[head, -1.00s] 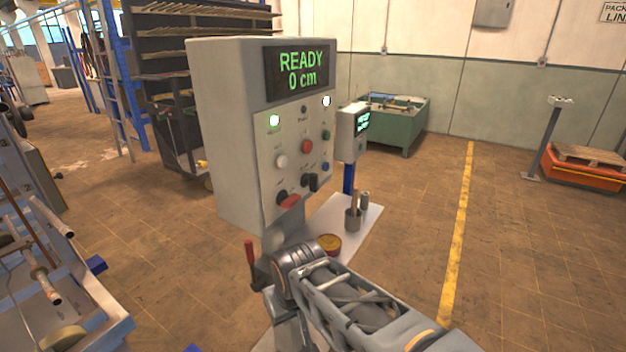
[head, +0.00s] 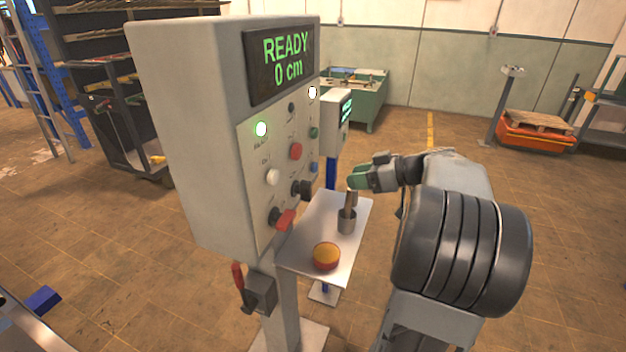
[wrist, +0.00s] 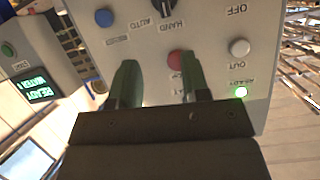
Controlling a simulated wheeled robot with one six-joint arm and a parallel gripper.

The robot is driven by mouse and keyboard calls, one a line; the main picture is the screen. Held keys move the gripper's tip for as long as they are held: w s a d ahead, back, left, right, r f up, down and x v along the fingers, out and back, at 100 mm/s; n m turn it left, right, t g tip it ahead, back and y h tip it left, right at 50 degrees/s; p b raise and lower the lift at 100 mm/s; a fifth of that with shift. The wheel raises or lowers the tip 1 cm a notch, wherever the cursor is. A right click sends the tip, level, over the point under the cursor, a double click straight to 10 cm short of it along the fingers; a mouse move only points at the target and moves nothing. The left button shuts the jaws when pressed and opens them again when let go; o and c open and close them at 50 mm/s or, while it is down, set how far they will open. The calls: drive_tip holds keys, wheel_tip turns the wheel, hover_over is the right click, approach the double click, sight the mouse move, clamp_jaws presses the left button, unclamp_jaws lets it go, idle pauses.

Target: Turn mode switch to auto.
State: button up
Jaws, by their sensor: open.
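The mode switch (head: 301,189) is a black knob low on the grey control cabinet's front panel. In the wrist view the mode switch (wrist: 168,8) shows at the top edge, partly cut off, by the labels AUTO and HAND. I cannot tell which label it points to. My gripper (head: 357,181) is open and empty, to the right of the panel and apart from it. In the wrist view my gripper (wrist: 158,62) has its green fingers spread in front of the panel, with the red button (wrist: 176,60) behind them near the right finger.
A red-handled switch (head: 284,218), white button (head: 272,176) and blue button (head: 314,167) surround the mode switch. Below the panel a shelf (head: 300,248) holds a metal cup (head: 347,222) and a round yellow-red tin (head: 325,256). A smaller screen box (head: 336,122) stands behind.

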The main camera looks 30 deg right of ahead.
sight(306, 182)
drive_tip(key=shift+n, duration=0.7)
drive_tip(key=p+x, duration=0.1)
drive_tip(key=x, duration=0.3)
drive_tip(key=p+x, duration=0.1)
drive_tip(key=x, duration=0.4)
drive_tip(key=p+x, duration=0.1)
drive_tip(key=x, duration=0.4)
drive_tip(key=shift+s+a, duration=0.1)
drive_tip(key=shift+a, duration=0.5)
drive_tip(key=shift+c, duration=0.2)
